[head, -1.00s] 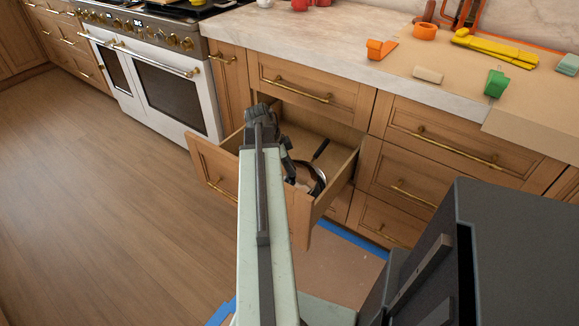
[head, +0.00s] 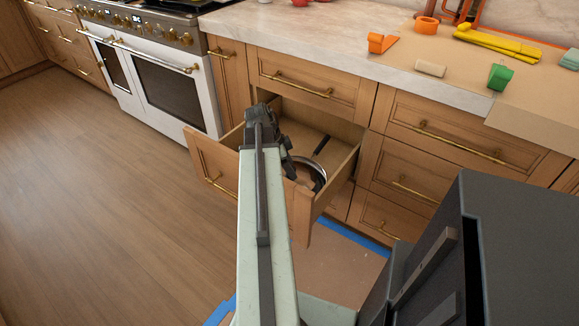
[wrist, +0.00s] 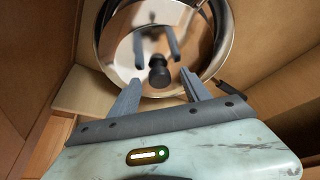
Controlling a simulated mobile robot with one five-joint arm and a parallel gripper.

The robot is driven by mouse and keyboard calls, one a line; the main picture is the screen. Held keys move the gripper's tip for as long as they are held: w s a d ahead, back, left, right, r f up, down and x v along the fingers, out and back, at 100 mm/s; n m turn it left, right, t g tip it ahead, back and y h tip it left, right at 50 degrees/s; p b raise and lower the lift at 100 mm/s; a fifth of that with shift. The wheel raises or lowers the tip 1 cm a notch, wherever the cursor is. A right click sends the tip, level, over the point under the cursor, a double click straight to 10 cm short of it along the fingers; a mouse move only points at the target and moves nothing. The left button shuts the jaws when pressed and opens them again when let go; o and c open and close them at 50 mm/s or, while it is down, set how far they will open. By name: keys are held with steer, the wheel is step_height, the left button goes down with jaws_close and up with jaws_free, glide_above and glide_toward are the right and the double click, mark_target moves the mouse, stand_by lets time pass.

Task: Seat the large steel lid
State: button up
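The steel lid (wrist: 135,68) shows in the wrist view as a shiny mirror-like disc with a dark round knob (wrist: 158,72). It lies within or over the rim of a steel pan (wrist: 226,30); its left and lower edge is close to the rim, and I cannot tell whether it sits level. My gripper (wrist: 161,77) is open, its fingertips on either side of the knob with gaps visible. The fingers are mirrored in the lid. In the head view the pan (head: 319,176) is in the open drawer, partly hidden by my arm, with its dark handle (head: 322,144) pointing back.
The open wooden drawer (head: 337,196) has walls close around the pan. A white oven (head: 172,95) stands left. The counter (head: 300,35) above holds an orange tape dispenser (head: 381,43), a green item (head: 499,77) and yellow tools (head: 510,45). The floor at left is clear.

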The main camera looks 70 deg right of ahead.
steer(key=p+v, duration=0.7)
steer(key=shift+r, duration=0.35)
steer(key=shift+a, duration=0.1)
stand_by(0.4)
